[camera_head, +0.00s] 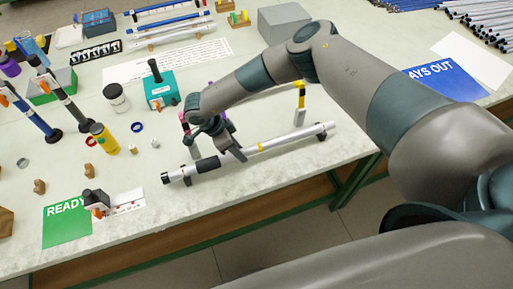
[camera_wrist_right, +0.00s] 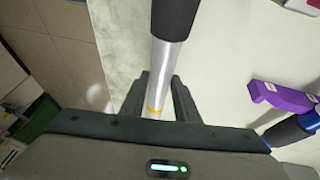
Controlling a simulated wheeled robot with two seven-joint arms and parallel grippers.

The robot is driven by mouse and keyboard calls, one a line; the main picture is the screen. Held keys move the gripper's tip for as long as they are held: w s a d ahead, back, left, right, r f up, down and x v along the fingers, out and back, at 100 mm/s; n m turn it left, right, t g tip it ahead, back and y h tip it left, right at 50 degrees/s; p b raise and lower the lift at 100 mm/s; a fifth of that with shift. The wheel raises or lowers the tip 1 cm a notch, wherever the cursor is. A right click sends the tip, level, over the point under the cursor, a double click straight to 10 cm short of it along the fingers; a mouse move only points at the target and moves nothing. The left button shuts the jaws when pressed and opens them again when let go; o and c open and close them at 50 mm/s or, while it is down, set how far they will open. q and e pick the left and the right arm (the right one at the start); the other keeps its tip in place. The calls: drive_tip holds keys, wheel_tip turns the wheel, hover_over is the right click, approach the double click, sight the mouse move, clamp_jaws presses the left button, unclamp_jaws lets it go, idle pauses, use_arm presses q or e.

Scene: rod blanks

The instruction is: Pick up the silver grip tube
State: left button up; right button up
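The silver grip tube (camera_head: 292,137) lies along the front of the bench, with a black grip sleeve and a yellow band. It seems level on small dark supports. My right gripper (camera_head: 231,152) is down at the tube, between the sleeve and the yellow band. In the right wrist view the tube (camera_wrist_right: 170,65) runs between the two fingers of my right gripper (camera_wrist_right: 160,85), one close on each side. I cannot tell whether they press on it. My left gripper is not in view.
A green READY card (camera_head: 66,228) lies at the front left, with a small dark device (camera_head: 95,200) beside it. A teal box (camera_head: 160,90) and a yellow bottle (camera_head: 103,139) stand behind the tube. A purple piece (camera_wrist_right: 285,98) shows beside the gripper. The bench's front edge is close.

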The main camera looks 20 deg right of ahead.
clamp_jaws()
drive_tip(key=shift+r, duration=0.15)
drive_tip(key=shift+w+r+b, duration=0.1)
drive_tip(key=shift+r+b, duration=0.35)
drive_tip(key=shift+b, duration=0.05)
drive_tip(key=r, duration=0.1)
drive_tip(key=r+b, duration=0.2)
drive_tip(key=shift+s+d, duration=0.3)
drive_tip(key=s+d+r+b, duration=0.4)
drive_tip(key=s+d+r, duration=0.3)
drive_tip(key=shift+s+d+b, duration=0.3)
drive_tip(key=shift+s+d, duration=0.05)
drive_tip(key=shift+f, duration=0.1)
